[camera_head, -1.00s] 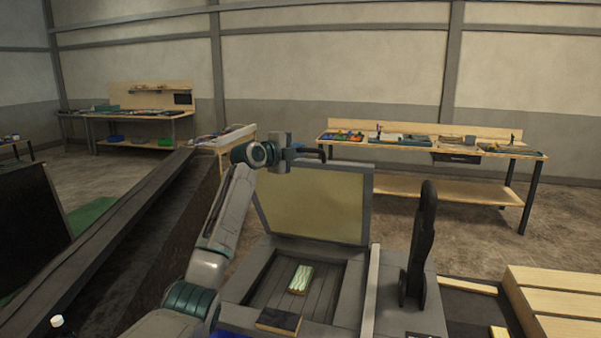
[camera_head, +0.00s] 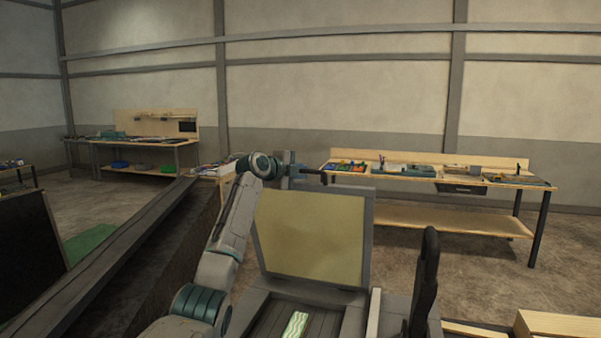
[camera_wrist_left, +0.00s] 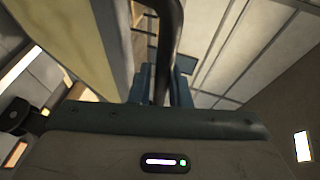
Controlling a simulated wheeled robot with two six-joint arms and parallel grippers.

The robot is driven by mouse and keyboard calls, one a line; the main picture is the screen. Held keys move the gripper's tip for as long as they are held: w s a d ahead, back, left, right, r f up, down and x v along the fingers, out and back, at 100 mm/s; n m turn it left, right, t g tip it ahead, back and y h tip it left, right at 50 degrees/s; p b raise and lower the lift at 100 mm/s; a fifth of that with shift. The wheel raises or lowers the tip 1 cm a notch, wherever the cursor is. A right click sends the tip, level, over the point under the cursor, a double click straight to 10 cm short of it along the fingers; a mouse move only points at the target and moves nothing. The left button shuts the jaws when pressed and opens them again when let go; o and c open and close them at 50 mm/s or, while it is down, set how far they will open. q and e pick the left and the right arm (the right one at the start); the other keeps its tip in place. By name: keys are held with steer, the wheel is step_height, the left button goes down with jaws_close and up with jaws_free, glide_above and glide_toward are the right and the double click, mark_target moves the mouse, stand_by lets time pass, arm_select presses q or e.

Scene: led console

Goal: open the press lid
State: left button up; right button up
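The press lid (camera_head: 310,235) stands raised, roughly upright, at the back of the press (camera_head: 265,310), its pale yellow inner face toward me. A dark bent handle (camera_head: 316,173) is at its upper edge. My left gripper (camera_head: 300,172) is at this edge. In the left wrist view, the dark handle (camera_wrist_left: 168,40) runs between the fingers of my left gripper (camera_wrist_left: 163,85), which close in on both sides of it. The pale lid face (camera_wrist_left: 75,35) shows at upper left there. A green-and-white striped piece (camera_head: 295,325) lies in the press bed. My right gripper is not in view.
A black upright part (camera_head: 425,285) stands right of the press. Pale wooden slats (camera_head: 555,324) are at lower right. A dark beam (camera_head: 110,255) runs along the left. A workbench (camera_head: 440,215) stands behind, with open floor before it.

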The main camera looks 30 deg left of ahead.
arm_select(q)
steer(key=o, duration=0.3)
steer(key=shift+w+f, duration=0.1)
steer(key=shift+s+a, duration=0.1)
steer(key=shift+s, duration=0.15)
steer(key=b+v, duration=0.6)
steer(key=v, duration=0.4)
steer(key=shift+s, duration=0.15)
